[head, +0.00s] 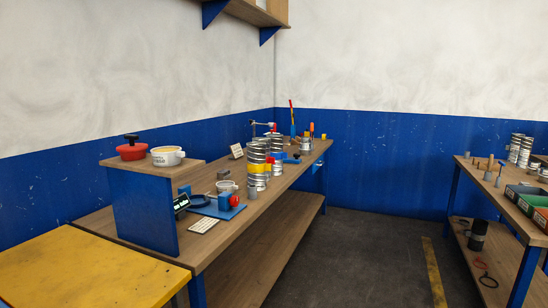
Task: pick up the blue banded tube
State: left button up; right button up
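Several silver spiral tubes stand upright in a cluster on the long wooden workbench (233,235), in the middle of the head view. The front tube (257,155) is tall and has yellow around its lower part. Another silver tube (276,143) stands just behind it to the right. A shorter silver tube (306,145) stands farther back with tool handles rising from it. A blue part (292,160) shows beside the cluster, but I cannot tell whether it is a band on a tube. Neither of my grippers is in view.
A raised stand (140,215) carries a red pot (131,152) and a white tub (167,156). A yellow-topped table (90,268) is at front left. A second bench (510,208) with more tubes and green bins is at right. The floor (365,250) between benches is clear.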

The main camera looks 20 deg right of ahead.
aim_at(276, 152)
jog(key=i+l, duration=0.15)
jog(key=l, duration=0.2)
jog(key=i+l, duration=0.15)
jog(key=l, duration=0.2)
jog(key=i+l, duration=0.2)
jog(key=l, duration=0.2)
jog(key=i+l+u, duration=0.1)
jog(key=l, duration=0.25)
jog(key=i+l, duration=0.2)
jog(key=l, duration=0.15)
jog(key=i+l, duration=0.15)
jog(key=l, duration=0.25)
jog(key=i+l, duration=0.15)
jog(key=l, duration=0.2)
jog(key=i+l, duration=0.15)
jog(key=l, duration=0.25)
jog(key=u, duration=0.05)
